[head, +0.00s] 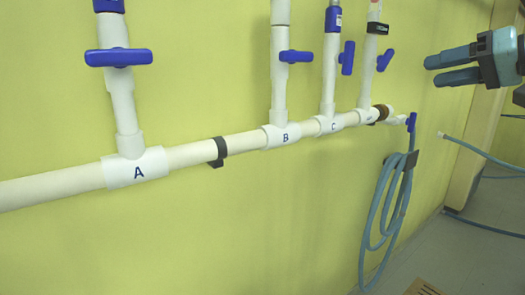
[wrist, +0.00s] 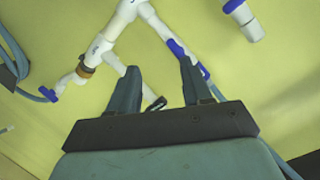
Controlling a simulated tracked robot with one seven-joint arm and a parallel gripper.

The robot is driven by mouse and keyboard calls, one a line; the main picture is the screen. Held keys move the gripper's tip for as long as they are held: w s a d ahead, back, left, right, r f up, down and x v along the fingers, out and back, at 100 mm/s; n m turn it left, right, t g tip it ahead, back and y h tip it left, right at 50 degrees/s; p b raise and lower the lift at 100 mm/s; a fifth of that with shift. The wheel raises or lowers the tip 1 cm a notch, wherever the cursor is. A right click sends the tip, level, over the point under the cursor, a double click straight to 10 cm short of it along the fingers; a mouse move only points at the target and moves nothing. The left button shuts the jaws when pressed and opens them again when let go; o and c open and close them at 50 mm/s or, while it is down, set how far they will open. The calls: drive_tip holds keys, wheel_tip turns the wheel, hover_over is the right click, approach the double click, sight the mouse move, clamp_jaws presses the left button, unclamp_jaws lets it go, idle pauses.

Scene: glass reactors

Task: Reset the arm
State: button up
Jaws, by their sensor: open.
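My gripper (head: 452,67) is at the upper right of the head view, pointing left, with its two blue-grey fingers apart and nothing between them. In the wrist view my gripper (wrist: 155,88) shows its two fingers spread, with the yellow-green wall and part of the white piping beyond them. In the head view it is to the right of the pipes and touches none of them. Most of my arm is outside the head view.
A white pipe (head: 60,188) runs along the wall with branches marked A, B and C. Branch valves have blue handles (head: 118,57). A coiled blue hose (head: 372,225) hangs at the pipe's far end. Floor (head: 470,240) shows at lower right.

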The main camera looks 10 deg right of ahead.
drive_tip(key=w+a+f+n+g+h, duration=0.1)
drive_tip(key=a+f+g, duration=0.1)
drive_tip(key=a+f, duration=0.35)
drive_tip(key=w+a+f+g+h, duration=0.1)
drive_tip(key=a+f+g, duration=0.15)
drive_tip(key=a, duration=0.55)
drive_tip(key=a+f+g+h, duration=0.1)
drive_tip(key=a+f+h, duration=0.1)
drive_tip(key=a+f, duration=0.2)
drive_tip(key=a+f+n+g+h, duration=0.1)
drive_tip(key=a+f, duration=0.3)
drive_tip(key=f, duration=0.7)
drive_tip(key=shift+s+a+g+h, duration=0.2)
drive_tip(key=shift+g+h, duration=0.4)
drive_tip(key=shift+g, duration=0.05)
